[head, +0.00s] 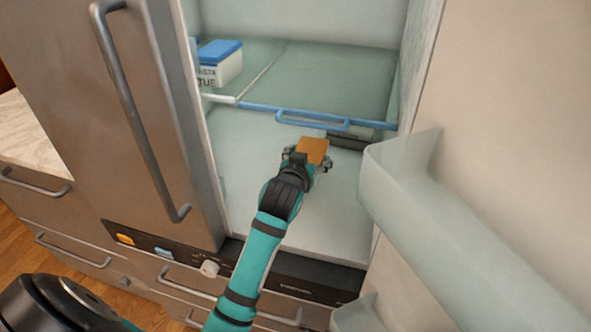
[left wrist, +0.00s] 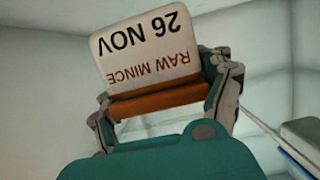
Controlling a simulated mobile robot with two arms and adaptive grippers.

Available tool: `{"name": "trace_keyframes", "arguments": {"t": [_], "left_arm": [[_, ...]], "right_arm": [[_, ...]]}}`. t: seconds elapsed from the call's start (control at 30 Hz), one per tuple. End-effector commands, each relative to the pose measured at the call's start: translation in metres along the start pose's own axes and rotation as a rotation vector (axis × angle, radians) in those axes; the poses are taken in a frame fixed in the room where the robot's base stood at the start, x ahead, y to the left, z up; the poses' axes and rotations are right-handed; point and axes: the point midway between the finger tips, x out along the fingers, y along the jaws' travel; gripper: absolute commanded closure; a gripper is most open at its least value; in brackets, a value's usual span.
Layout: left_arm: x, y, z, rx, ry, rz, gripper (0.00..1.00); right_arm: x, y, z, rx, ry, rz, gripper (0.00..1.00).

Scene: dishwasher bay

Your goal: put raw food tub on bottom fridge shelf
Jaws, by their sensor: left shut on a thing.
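The raw food tub (head: 313,149) has an orange lid, and its white label in the left wrist view (left wrist: 146,52) reads RAW MINCE, 26 NOV. My left gripper (head: 305,160) is shut on it, with a finger on each side, as the left wrist view also shows (left wrist: 163,96). It holds the tub inside the open fridge, over the pale bottom shelf (head: 265,215). I cannot tell whether the tub touches the shelf. My right gripper is out of view.
A white tub with a blue lid (head: 221,62) stands on the upper glass shelf, which has a blue front rail and handle (head: 312,121). A dark item (head: 347,141) lies beyond my gripper. The open door's clear bin (head: 450,230) is at right; bottom shelf front is clear.

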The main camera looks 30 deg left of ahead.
Motion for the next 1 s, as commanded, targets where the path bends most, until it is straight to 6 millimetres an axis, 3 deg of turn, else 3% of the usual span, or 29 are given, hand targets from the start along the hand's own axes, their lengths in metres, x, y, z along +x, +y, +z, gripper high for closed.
{"name": "trace_keyframes", "arguments": {"t": [0.1, 0.5, 0.93, 0.97, 1.0], "left_arm": [[0.006, 0.0, 0.02, 0.002, 0.002, 0.0, 0.75], [0.019, 0.0, 0.063, 0.001, 0.004, 0.0, 0.75], [0.021, 0.0, 0.07, 0.001, 0.005, 0.001, 0.75], [0.021, 0.0, 0.071, 0.001, 0.001, 0.0, 0.21], [0.021, 0.0, 0.071, 0.001, 0.001, 0.0, 0.16]], "right_arm": [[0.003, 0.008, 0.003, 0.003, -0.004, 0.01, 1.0], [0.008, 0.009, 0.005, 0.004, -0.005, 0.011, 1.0], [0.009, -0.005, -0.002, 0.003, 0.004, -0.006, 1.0], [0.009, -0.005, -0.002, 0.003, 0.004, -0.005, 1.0], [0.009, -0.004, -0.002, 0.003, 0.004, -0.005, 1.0]]}}
